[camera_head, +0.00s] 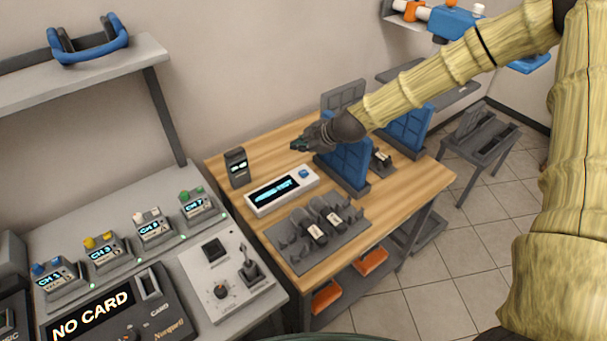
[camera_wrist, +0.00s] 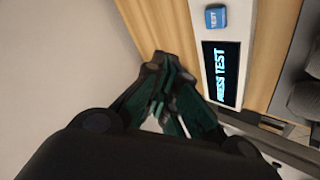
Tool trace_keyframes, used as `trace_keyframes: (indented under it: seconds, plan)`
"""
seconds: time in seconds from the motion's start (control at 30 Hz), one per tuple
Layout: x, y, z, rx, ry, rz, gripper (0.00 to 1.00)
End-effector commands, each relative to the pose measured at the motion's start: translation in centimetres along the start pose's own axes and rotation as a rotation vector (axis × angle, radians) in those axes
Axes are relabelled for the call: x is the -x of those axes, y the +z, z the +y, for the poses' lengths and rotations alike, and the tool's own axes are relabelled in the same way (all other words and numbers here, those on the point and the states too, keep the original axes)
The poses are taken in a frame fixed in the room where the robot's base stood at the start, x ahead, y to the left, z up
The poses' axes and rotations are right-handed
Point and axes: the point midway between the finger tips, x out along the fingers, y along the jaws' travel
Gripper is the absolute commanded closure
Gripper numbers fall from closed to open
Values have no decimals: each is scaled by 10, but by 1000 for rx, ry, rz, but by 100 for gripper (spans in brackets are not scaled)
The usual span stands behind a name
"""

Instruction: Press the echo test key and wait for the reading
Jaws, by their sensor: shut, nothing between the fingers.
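A white echo test unit (camera_head: 262,200) lies on the wooden table, with a dark display lit in cyan and a small blue key (camera_head: 304,173) at its right end. In the wrist view the unit's display (camera_wrist: 222,72) reads "PRESS TEST", and the blue key (camera_wrist: 215,17) is marked "TEST". My gripper (camera_head: 295,146) is above the table, behind the unit and near its key end. In the wrist view its dark green fingers (camera_wrist: 160,58) are together, with nothing between them, beside the unit and apart from the key.
A dark rack (camera_head: 300,258) with several devices lies in front of the unit. A small dark box (camera_head: 237,168) stands behind its left end. Blue upright panels (camera_head: 345,167) stand right of the key, under my arm. A control desk (camera_head: 215,285) borders the table at left.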

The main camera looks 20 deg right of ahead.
Motion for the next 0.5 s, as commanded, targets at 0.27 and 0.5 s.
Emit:
trace_keyframes:
  seconds: [0.27,0.5]
  plan:
    - [-23,18,-17,-4,-1,-1,100]
    - [-42,32,-31,-2,-1,-2,100]
